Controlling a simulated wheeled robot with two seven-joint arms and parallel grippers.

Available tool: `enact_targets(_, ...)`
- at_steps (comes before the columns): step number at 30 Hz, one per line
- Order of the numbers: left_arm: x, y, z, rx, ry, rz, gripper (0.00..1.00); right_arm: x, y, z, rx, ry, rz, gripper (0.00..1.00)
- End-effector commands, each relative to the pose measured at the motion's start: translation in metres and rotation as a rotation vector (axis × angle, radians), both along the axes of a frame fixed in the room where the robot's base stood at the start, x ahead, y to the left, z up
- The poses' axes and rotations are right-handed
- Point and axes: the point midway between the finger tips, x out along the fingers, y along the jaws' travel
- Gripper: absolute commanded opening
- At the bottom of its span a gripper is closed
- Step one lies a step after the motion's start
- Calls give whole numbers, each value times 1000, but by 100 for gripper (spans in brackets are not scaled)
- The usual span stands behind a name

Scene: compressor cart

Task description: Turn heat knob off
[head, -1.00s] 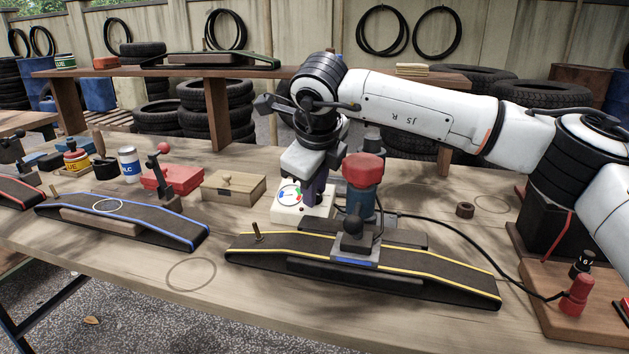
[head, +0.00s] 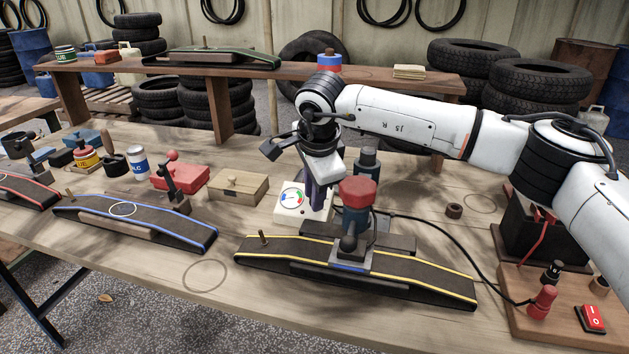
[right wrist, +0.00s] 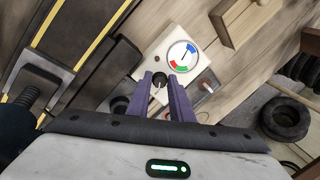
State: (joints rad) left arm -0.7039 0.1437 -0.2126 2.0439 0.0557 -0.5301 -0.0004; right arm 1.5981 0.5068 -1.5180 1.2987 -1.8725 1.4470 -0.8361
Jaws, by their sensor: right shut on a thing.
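A small white control box (head: 291,212) with a round gauge (head: 292,197) stands on the workbench, left of the red-capped post. My right gripper (head: 316,205) reaches down to the box's right part. In the right wrist view the purple fingers (right wrist: 166,88) are shut on a small dark knob (right wrist: 159,82) on the box face, beside the gauge (right wrist: 183,56). The gauge has blue, green and red bands. The fingers partly hide the knob, and its exact setting cannot be told. My left gripper is out of view.
A yellow-edged belt ramp (head: 420,275) with a red-capped post (head: 358,192) stands in front and right of the box. A wooden box (head: 239,189) stands to its left. A black cable (head: 455,240) runs across the bench at right. Bare bench lies around the drawn circle (head: 205,275).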

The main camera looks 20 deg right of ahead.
Motion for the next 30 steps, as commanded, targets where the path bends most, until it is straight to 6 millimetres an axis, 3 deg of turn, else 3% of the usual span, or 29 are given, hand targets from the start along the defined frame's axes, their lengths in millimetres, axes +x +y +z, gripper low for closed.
enact_targets(6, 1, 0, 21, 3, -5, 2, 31, 0, 1, 4, -71, 50, 188, 0)
enact_targets(18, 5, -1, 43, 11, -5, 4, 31, 1, 1, 3, -203, 138, 527, 0)
enact_targets(30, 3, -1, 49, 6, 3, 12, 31, 1, 2, 1, -299, 203, 779, 0)
